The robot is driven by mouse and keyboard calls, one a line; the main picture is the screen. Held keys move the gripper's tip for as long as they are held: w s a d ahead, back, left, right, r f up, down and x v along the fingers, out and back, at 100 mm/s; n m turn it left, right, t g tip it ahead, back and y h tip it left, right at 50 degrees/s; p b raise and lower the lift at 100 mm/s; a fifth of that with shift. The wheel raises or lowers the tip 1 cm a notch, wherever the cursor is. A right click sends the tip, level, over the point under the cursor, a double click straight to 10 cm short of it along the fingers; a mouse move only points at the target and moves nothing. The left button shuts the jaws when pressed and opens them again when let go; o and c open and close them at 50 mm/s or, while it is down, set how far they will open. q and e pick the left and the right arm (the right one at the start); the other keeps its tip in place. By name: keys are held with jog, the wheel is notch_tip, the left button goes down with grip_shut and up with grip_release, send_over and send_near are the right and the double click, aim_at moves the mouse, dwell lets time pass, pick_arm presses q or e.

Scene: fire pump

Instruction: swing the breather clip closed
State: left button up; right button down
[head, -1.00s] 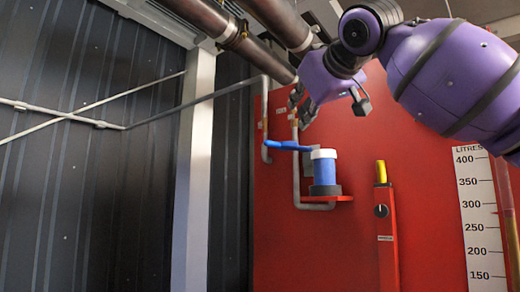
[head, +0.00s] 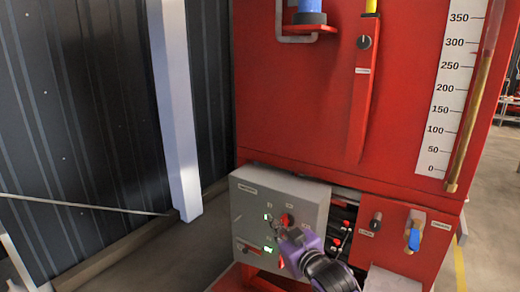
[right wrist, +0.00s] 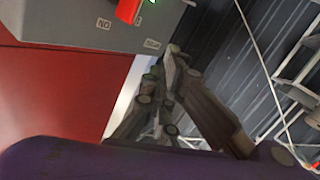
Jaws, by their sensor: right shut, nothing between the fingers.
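I cannot make out the breather clip in either current view. The lower part of a blue cylinder (head: 308,10) on a red bracket (head: 310,28) shows at the top edge of the head view; its upper part is out of frame. My right gripper (head: 274,228) is low in the head view, in front of the grey control box. In the right wrist view its dark fingers (right wrist: 172,60) are shut and empty, beside the box's edge. Contact with the box cannot be told. My left gripper is not in view.
The grey control box (head: 262,197) has a red knob and green lights. Its face also shows in the right wrist view (right wrist: 75,22). A blue-handled valve (head: 414,238) is to the right. A white litre scale (head: 450,95) runs up the red tank (head: 400,100). Open floor (head: 215,245) lies left.

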jog(key=s+d+f+m+g+h, duration=0.15)
jog(key=s+d+f, duration=0.25)
jog(key=s+f, duration=0.65)
jog(key=s+d+f+m+g+h, duration=0.1)
jog(key=s+d+f+m+h, duration=0.3)
jog(key=s+f, duration=0.65)
jog(key=s+d+f+m+g, duration=0.1)
jog(key=s+d+f, duration=0.1)
jog(key=s+f, duration=0.4)
jog(key=s+d+f+g, duration=0.2)
jog(key=s+f, duration=0.5)
jog(key=s, duration=0.6)
jog(key=shift+s+d+f+m, duration=0.15)
jog(key=shift+s+d+m, duration=0.15)
jog(key=shift+d, duration=0.3)
jog(key=shift+w+g+h, duration=0.1)
jog(key=shift+g+h, duration=0.15)
